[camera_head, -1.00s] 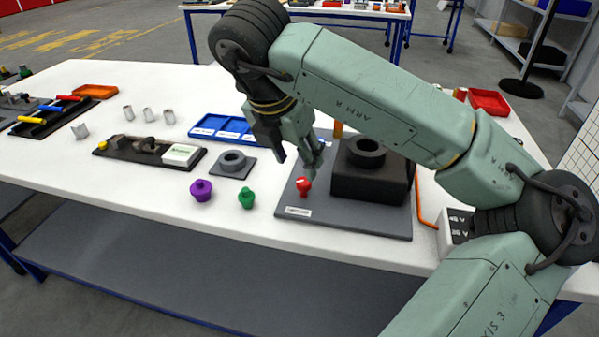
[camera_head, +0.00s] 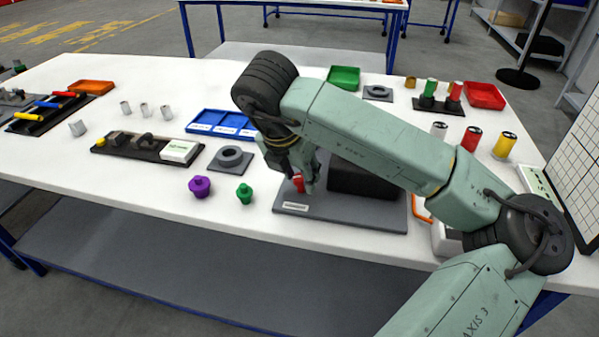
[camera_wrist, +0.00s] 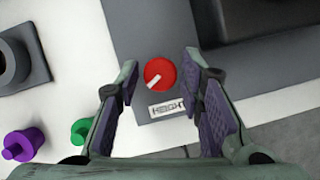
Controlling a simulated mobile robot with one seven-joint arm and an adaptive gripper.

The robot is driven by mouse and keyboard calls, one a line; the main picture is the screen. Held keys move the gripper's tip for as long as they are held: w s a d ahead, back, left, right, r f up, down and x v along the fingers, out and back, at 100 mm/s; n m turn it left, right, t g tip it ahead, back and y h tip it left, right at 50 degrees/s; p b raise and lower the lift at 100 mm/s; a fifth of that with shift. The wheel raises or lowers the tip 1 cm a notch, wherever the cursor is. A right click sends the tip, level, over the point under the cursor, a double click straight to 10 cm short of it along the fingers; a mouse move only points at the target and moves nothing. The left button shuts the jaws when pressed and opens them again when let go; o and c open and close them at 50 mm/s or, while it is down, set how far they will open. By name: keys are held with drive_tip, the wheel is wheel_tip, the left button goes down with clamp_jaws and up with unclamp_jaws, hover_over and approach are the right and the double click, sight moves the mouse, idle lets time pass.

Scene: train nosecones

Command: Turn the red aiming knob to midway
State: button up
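The red knob (camera_wrist: 160,73) sits on a grey base plate (camera_wrist: 130,30). In the wrist view its white pointer line runs from the knob's middle toward the lower left. A white label reading "HEIGHT" (camera_wrist: 166,108) lies just below it. In the head view the red knob (camera_head: 298,182) shows partly behind my fingers. My gripper (camera_wrist: 160,75) is open, with one finger on each side of the knob. Gaps show between the fingers and the knob in the wrist view. The head view also shows my gripper (camera_head: 300,178) low over the plate (camera_head: 340,212).
A dark block (camera_head: 360,178) stands on the plate right of the knob. A purple knob (camera_head: 200,187) and a green knob (camera_head: 244,193) stand left of the plate. A grey ring fixture (camera_head: 231,158) and a blue tray (camera_head: 222,123) lie farther left. The table front is clear.

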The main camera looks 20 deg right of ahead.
clamp_jaws()
drive_tip(key=shift+f+n+b, duration=0.15)
drive_tip(key=shift+n+b, duration=0.15)
drive_tip(key=shift+b, duration=0.4)
drive_tip(key=n+b, duration=0.1)
drive_tip(key=b, duration=0.2)
drive_tip(key=shift+d+f+n+t+y, duration=0.1)
drive_tip(key=shift+f+n+t+y, duration=0.1)
drive_tip(key=shift+n+t+y, duration=0.15)
drive_tip(key=n+b, duration=0.2)
drive_tip(key=n+y+b, duration=0.1)
drive_tip(key=n+b, duration=0.1)
drive_tip(key=b, duration=0.1)
drive_tip(key=shift+s+d+r+n+t+y, duration=0.1)
drive_tip(key=shift+r+n+t+y, duration=0.05)
drive_tip(key=shift+n+t+y, duration=0.15)
drive_tip(key=n+y+b, duration=0.1)
drive_tip(key=n, duration=0.1)
drive_tip(key=n+y+b, duration=0.1)
drive_tip(key=n, duration=0.1)
drive_tip(key=shift+d+r+n, duration=0.1)
drive_tip(key=shift+r+n, duration=0.1)
drive_tip(key=shift+n, duration=0.15)
